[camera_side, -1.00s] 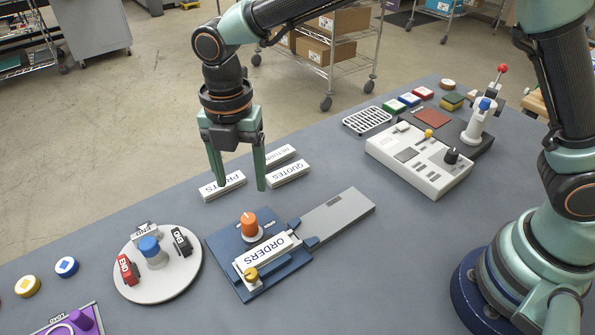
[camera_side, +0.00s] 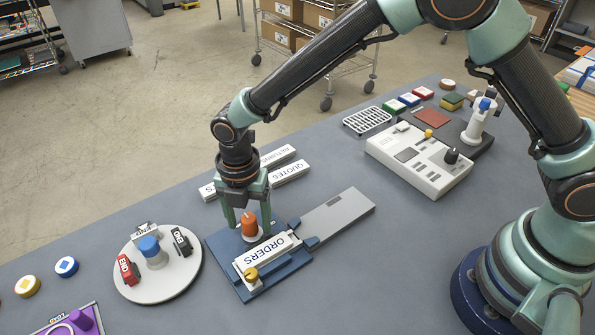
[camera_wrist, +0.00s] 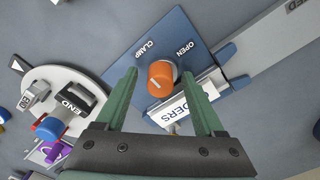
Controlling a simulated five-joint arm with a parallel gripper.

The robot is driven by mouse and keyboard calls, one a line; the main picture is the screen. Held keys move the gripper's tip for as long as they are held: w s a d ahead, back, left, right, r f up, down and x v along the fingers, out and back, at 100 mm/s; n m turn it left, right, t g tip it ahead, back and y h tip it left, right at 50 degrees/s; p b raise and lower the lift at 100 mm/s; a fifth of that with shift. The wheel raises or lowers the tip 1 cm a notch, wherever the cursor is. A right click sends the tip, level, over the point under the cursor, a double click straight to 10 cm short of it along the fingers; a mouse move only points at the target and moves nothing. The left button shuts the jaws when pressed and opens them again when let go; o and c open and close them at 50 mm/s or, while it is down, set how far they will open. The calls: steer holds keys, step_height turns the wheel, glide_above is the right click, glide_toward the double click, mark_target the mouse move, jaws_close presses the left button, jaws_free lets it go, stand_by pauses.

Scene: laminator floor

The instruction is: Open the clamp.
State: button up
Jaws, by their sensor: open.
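The clamp's orange knob (camera_side: 250,228) stands on the blue clamp base (camera_side: 222,243). In the wrist view the orange knob (camera_wrist: 161,76) shows between my fingers, with the words CLAMP and OPEN on the blue plate (camera_wrist: 165,38) beside it. A white ORDERS sign (camera_side: 268,252) lies in the blue fixture, with a yellow knob (camera_side: 251,275) at its near end. My gripper (camera_side: 247,222) is open, pointing down, its fingers on either side of the orange knob. I cannot tell whether they touch it.
A round white turntable (camera_side: 190,283) with a blue knob and small labelled blocks stands to the left. White signs, QUOTES among them (camera_side: 292,173), lie behind my gripper. A grey slide plate (camera_side: 342,212) extends right. A white control box (camera_side: 410,160) stands at the back right.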

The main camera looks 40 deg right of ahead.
jaws_close()
steer(key=m, duration=0.4)
steer(key=shift+m, duration=0.4)
steer(key=m, duration=0.4)
steer(key=shift+m, duration=0.3)
steer(key=m, duration=0.4)
steer(key=shift+m, duration=2.2)
